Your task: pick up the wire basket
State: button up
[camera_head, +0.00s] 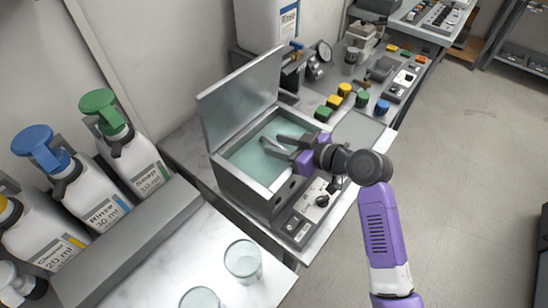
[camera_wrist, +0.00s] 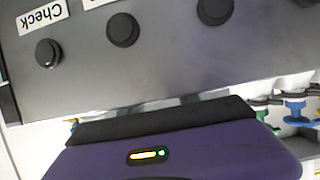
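I cannot make out a wire basket in either view. In the head view, a grey box-shaped bath (camera_head: 238,184) stands on the counter with its lid (camera_head: 240,98) raised. Its inside looks pale green, and my gripper hides part of it. My gripper (camera_head: 271,141) is over the bath's opening, its two grey fingers pointing left with a gap between them. Nothing shows between the fingers. In the wrist view, my purple gripper body fills the bottom, and its fingertips cannot be made out.
Pump bottles (camera_head: 131,150) stand at left behind a grey ledge. Clear glasses (camera_head: 243,261) stand on the near counter. Coloured knobs (camera_head: 344,90) and gauges lie beyond the bath. A grey panel with black knobs (camera_wrist: 123,30) fills the wrist view's top. Open floor lies at right.

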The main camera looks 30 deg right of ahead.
grip_shut()
dwell(1.4)
